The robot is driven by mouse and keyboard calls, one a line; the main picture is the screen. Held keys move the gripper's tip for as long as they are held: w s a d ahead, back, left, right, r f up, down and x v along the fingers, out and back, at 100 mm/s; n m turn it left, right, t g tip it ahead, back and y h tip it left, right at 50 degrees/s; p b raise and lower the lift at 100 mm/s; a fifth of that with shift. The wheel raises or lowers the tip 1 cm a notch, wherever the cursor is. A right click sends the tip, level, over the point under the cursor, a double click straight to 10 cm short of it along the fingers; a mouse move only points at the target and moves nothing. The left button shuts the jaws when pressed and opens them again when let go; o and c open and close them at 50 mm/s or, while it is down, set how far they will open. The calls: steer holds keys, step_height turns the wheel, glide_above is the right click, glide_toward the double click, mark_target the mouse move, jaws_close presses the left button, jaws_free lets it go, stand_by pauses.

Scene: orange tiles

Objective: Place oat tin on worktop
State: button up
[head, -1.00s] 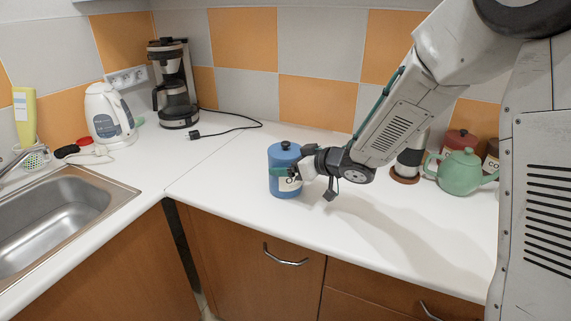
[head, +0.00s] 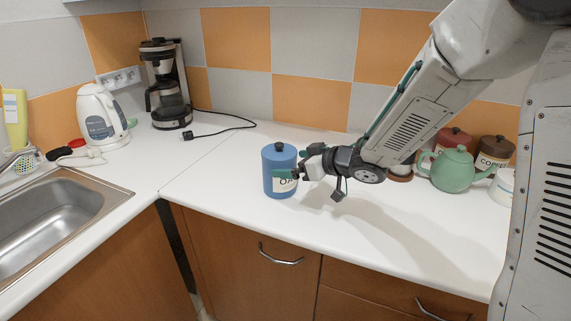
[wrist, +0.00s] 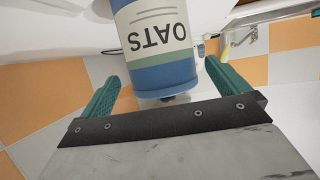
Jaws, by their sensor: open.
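The oat tin (head: 278,180) is a blue canister with a dark lid knob and a pale label. It stands upright on the white worktop (head: 225,205), near the front edge. My gripper (head: 299,168) is open at the tin's right side. One green finger overlaps the tin in the head view. In the wrist view the tin (wrist: 155,75) appears upside down, its OATS label facing me. The tips of my gripper (wrist: 162,72) lie on either side of its lid end, with gaps visible. The tin's far side is hidden.
A green teapot (head: 452,170), a red canister (head: 453,138) and a brown coffee canister (head: 494,151) stand to the right. A coffee maker (head: 168,90), kettle (head: 101,118) and sink (head: 60,215) are to the left. Worktop left of the tin is clear.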

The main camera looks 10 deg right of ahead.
steer(key=s+d+r+m+h, duration=0.3)
steer(key=s+d+r+h, duration=0.25)
steer(key=d, duration=0.45)
steer(key=s+d+r+m+h, duration=0.4)
steer(key=s+d+h, duration=0.2)
steer(key=d, duration=0.4)
steer(key=s+a+m+g+y, duration=0.2)
steer(key=s+g, duration=0.6)
steer(key=s, duration=1.7)
steer(key=shift+a+f, duration=0.35)
steer(key=shift+a, duration=0.7)
